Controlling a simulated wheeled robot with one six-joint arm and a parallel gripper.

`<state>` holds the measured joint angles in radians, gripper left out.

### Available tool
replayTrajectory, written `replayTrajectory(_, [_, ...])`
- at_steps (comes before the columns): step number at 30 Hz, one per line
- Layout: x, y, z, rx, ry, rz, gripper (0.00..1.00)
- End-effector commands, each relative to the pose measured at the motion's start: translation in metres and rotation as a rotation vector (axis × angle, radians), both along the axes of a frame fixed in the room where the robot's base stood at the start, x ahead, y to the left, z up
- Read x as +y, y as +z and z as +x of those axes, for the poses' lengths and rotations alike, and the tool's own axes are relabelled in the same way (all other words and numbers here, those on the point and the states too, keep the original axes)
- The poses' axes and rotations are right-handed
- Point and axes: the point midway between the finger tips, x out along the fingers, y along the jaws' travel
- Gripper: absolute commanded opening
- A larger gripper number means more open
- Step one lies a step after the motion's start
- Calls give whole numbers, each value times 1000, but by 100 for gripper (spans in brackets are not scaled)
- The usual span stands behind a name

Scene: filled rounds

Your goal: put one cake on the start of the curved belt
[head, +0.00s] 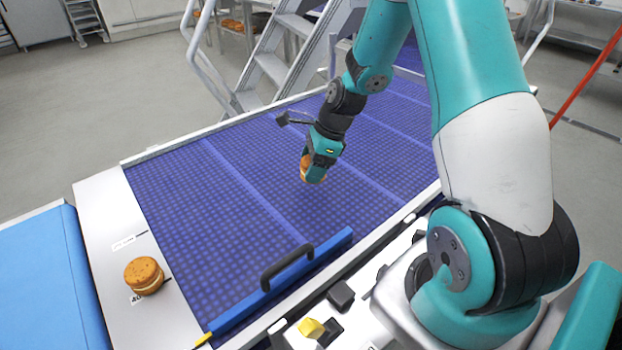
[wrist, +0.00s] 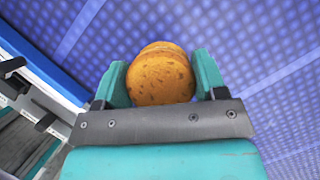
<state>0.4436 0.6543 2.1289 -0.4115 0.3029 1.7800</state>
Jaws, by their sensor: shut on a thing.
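My gripper (head: 318,172) is shut on a round, golden-brown cake (head: 310,172), over the middle of the blue belt (head: 210,205). In the wrist view the held cake (wrist: 161,78) sits between the two teal fingers of my gripper (wrist: 160,85), with its speckled top towards the camera. From these views I cannot tell whether it touches the belt. A second cake (head: 144,275), with a pale filling layer, stands on the white plate (head: 100,215) at the belt's left end.
A blue bar with a black handle (head: 287,267) lies along the belt's near edge. Black and yellow parts (head: 311,328) sit on the white frame below it. A blue surface (head: 45,280) is at far left. Metal steps (head: 275,65) rise behind the belt. Much of the belt is bare.

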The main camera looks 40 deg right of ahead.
Motion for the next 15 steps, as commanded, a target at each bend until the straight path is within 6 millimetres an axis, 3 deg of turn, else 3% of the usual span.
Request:
replayTrajectory(12, [1,-48,1,2,2,0,55])
replayTrajectory(15, [1,-51,1,-1,1,-1,55])
